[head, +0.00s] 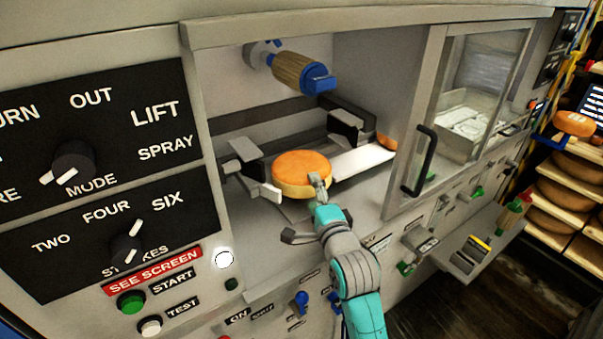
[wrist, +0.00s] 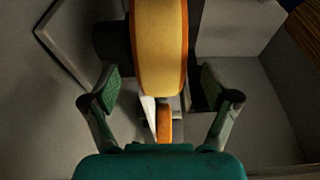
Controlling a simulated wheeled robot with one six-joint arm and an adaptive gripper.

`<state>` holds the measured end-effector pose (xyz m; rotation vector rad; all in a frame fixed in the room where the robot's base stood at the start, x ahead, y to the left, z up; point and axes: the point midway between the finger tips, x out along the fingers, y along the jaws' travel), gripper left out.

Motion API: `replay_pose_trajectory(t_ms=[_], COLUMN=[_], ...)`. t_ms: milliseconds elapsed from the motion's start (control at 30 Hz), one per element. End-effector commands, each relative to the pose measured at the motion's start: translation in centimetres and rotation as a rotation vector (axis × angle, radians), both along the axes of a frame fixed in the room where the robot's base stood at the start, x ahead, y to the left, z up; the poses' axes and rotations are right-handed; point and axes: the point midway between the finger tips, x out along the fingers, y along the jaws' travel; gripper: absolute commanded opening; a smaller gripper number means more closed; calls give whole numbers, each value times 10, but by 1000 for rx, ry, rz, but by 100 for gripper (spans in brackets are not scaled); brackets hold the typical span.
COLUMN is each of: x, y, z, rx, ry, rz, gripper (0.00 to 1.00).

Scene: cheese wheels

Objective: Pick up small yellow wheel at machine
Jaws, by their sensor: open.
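A small yellow wheel with an orange face (head: 302,172) lies flat in the open bay of the machine, between grey clamp-like blocks. My gripper (head: 318,187) is at the wheel's near edge, in front of it. In the wrist view the wheel (wrist: 158,45) stands upright in the picture, its rim centred between the two open fingers of my gripper (wrist: 161,88). Gaps show between each finger and the wheel. In the head view the gripper hides a little of the wheel's near edge.
A second orange piece (head: 387,142) shows partly behind the bay's right edge. A blue-tipped tool (head: 299,73) hangs above the wheel. Grey blocks stand left (head: 247,165) and behind right (head: 346,127). A glazed door with a black handle (head: 419,160) is at the right. Shelves hold several wheels.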

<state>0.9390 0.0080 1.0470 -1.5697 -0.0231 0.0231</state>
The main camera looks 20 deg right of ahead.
Motion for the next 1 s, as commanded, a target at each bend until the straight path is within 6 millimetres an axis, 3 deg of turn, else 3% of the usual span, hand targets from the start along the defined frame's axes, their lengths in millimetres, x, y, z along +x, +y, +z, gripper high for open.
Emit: replay_pose_trajectory(t_ms=[200, 467, 800, 1000], x=[22, 24, 24, 24], y=[1, 1, 1, 1], z=[0, 0, 0, 3], rx=[-1, -1, -1, -1], ry=[1, 0, 0, -7], rz=[0, 0, 0, 0], gripper=[86, 86, 1, 0])
